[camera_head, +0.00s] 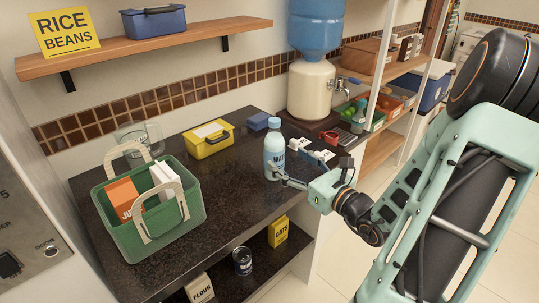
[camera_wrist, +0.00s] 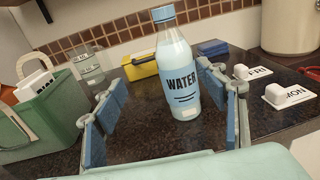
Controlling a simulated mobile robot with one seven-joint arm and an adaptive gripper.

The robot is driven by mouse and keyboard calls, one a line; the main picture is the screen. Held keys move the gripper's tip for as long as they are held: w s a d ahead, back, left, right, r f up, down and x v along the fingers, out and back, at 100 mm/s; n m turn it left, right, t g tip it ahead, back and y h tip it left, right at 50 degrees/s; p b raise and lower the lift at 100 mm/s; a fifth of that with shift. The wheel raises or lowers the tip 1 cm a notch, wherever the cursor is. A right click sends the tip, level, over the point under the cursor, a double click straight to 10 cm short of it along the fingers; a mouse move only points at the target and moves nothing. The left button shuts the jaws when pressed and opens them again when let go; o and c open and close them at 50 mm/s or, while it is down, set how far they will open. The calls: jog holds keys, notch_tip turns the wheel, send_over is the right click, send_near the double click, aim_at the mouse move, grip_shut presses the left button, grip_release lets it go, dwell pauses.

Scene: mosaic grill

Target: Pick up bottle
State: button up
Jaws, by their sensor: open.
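The bottle (camera_head: 273,152) is light blue with a blue cap and a "WATER" label. It stands upright on the dark countertop (camera_head: 236,188). In the wrist view the bottle (camera_wrist: 178,70) stands between the two blue-padded fingers of my gripper (camera_wrist: 160,105), nearer the right finger. A gap shows on the left side. My gripper is open and reaches in from the right in the head view (camera_head: 283,176). One finger overlaps the bottle's lower part there; I cannot tell whether it touches.
A green basket (camera_head: 133,228) with cartons stands at the left. A yellow box (camera_head: 209,139) and a glass jar (camera_wrist: 90,68) are behind. White day-labelled blocks (camera_wrist: 292,97) lie right of the bottle. A water dispenser (camera_head: 311,90) stands at the back. Bare counter lies between basket and bottle.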

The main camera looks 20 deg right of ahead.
aim_at(280, 146)
jog(key=shift+m+t+h, duration=0.3)
jog(key=shift+m+h, duration=0.1)
jog(key=shift+h, duration=0.2)
jog(key=w, duration=0.5)
jog(key=shift+w+d+r, duration=0.1)
jog(key=shift+d, duration=0.3)
jog(key=shift+w+a+f, duration=0.15)
jog(key=shift+w, duration=0.75)
jog(key=shift+w+a+f, duration=0.1)
jog(key=shift+w+a, duration=0.05)
jog(key=shift+w, duration=0.75)
jog(key=shift+w+a+f, duration=0.15)
jog(key=shift+w, duration=0.75)
jog(key=c, duration=1.8)
